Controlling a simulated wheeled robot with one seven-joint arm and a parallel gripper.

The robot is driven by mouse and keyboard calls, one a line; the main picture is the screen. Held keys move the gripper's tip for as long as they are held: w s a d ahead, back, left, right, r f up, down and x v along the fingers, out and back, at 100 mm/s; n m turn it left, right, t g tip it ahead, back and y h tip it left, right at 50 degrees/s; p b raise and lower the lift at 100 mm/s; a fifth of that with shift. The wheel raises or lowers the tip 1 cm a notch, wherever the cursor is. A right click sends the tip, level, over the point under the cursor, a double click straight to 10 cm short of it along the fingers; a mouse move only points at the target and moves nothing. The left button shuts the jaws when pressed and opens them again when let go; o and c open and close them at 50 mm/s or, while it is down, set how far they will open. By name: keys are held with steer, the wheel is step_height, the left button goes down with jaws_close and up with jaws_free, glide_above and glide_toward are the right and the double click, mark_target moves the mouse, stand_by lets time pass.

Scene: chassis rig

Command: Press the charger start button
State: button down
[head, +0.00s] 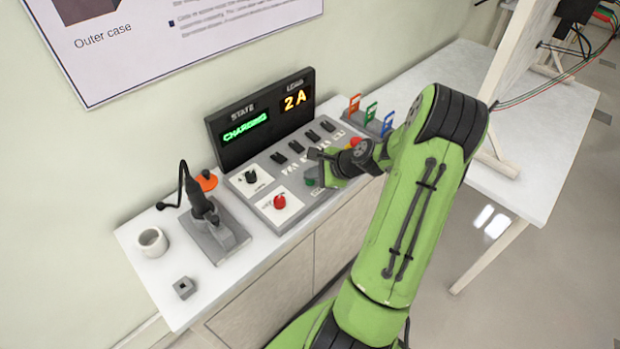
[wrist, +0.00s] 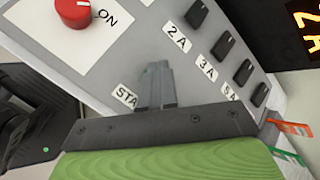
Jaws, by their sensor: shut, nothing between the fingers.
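The charger panel (head: 262,206) is a grey sloped console with a dark display (head: 262,118) behind it. The display reads CHARGING in green under STATE and 2 A in orange under LOAD. A green start button (head: 310,181) shows partly at the panel's front, beside my gripper (head: 316,172). In the wrist view my gripper (wrist: 155,84) is shut and empty, its fingertips over the panel by a label reading STA. The fingers cover most of the button there; whether they touch it I cannot tell.
A red knob (head: 279,201) marked ON and a black knob (head: 250,176) are left of my gripper. Black switches (head: 296,146) line the panel. A corded tool on a grey stand (head: 215,238), a white cup (head: 152,242) and coloured clips (head: 371,112) stand nearby.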

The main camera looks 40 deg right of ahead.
mark_target(313, 182)
steer(key=shift+r+p, duration=0.6)
steer(key=shift+r, duration=0.15)
step_height(313, 182, up, 5)
steer(key=p, duration=0.5)
steer(key=shift+r, duration=0.1)
